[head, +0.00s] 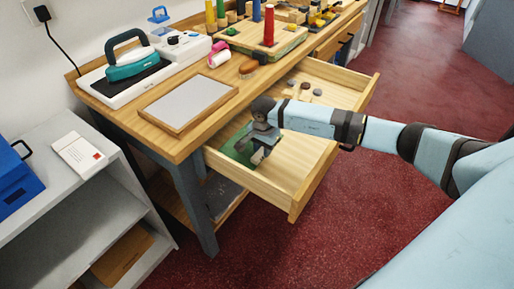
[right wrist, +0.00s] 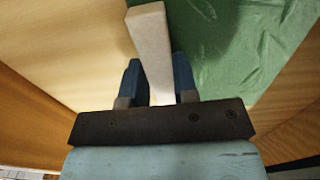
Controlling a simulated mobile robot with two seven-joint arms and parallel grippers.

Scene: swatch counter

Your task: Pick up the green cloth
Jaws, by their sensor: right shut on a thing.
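The green cloth (head: 238,149) lies in the left part of the open drawer, partly hidden by my right gripper. In the right wrist view the cloth (right wrist: 235,45) spreads flat on the right, with some creases. My right gripper (head: 258,155) is low inside the drawer, over or beside the cloth. In the right wrist view its two dark blue fingers (right wrist: 157,82) are shut on a pale, bar-like thing (right wrist: 150,40), not visibly on the cloth. I cannot tell what the bar is. My left gripper is not in view.
The wooden drawer (head: 318,165) stands pulled out, its walls around my gripper. Small round things (head: 304,88) lie at its back. On the worktop (head: 172,140) are a framed grey board (head: 188,103), a teal iron (head: 130,66) and a brown brush (head: 249,67).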

